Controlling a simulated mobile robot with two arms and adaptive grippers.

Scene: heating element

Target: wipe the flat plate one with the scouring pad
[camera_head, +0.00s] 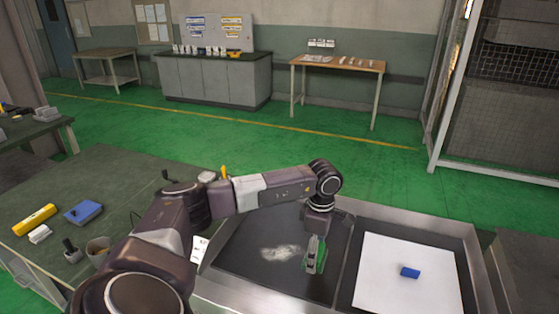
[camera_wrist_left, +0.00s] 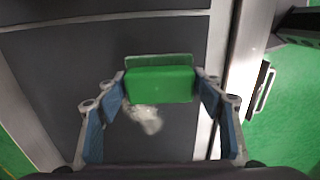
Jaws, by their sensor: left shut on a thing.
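My left gripper (camera_head: 314,262) reaches over a dark flat plate (camera_head: 245,236) set in a metal frame and points down at it. It is shut on a green scouring pad (camera_wrist_left: 160,84), which sits between the two blue-lined fingers in the wrist view. A pale whitish smear (camera_head: 281,252) lies on the dark plate, left of the gripper. The smear also shows just below the pad in the wrist view (camera_wrist_left: 147,118). I cannot tell whether the pad touches the plate. My right gripper is not in view.
Right of the dark plate, across a metal divider, a white sheet (camera_head: 385,255) carries a small blue block (camera_head: 410,272). A workbench (camera_head: 100,175) on the left holds a yellow level (camera_head: 34,220), a blue box (camera_head: 84,212) and a cup (camera_head: 98,250). Green floor lies behind.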

